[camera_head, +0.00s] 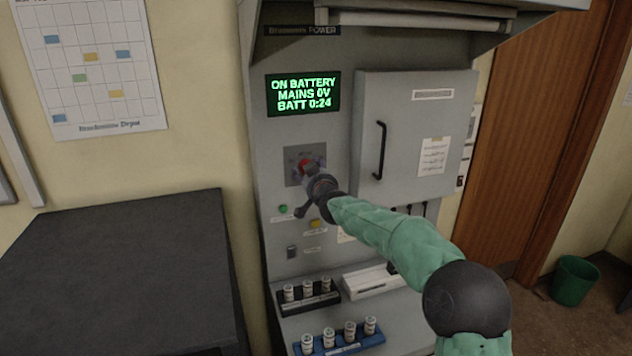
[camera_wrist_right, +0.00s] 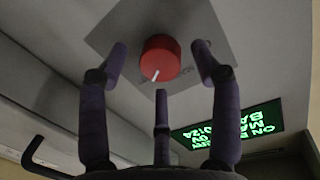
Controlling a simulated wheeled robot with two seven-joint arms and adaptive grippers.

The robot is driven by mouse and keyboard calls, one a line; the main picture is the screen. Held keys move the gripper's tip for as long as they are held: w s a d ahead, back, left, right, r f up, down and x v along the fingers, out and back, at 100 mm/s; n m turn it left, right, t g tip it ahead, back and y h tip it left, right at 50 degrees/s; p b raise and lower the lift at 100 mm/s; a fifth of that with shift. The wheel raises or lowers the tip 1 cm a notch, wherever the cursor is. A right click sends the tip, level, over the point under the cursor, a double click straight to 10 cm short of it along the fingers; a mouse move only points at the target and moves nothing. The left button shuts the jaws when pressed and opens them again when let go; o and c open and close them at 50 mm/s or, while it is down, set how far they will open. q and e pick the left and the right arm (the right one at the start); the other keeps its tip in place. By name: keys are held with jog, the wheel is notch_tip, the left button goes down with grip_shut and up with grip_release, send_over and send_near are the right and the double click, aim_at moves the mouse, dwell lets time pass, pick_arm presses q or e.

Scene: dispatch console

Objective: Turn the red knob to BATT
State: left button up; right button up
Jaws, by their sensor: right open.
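The red knob (camera_head: 306,166) sits on a grey square plate (camera_head: 292,156) on the console front, partly hidden by my right gripper in the head view. In the right wrist view the red knob (camera_wrist_right: 161,57) shows whole, with a white pointer mark towards the picture's bottom, slightly left. Lettering beside it is too small or covered to read surely. My right gripper (camera_head: 314,182) is open and empty, its fingers spread in front of and around the knob, with no clear contact. My left gripper is out of view.
A green-lit display (camera_head: 303,94) reads ON BATTERY, MAINS 0V, BATT 0:24. A grey cabinet door (camera_head: 405,120) with a black handle (camera_head: 380,150) is right of the knob. Below are a green button (camera_head: 283,209), a yellow button (camera_head: 315,224) and fuse racks (camera_head: 340,340).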

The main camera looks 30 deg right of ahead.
jog(key=f+v, duration=0.1)
jog(key=v, duration=1)
jog(key=shift+r, duration=0.45)
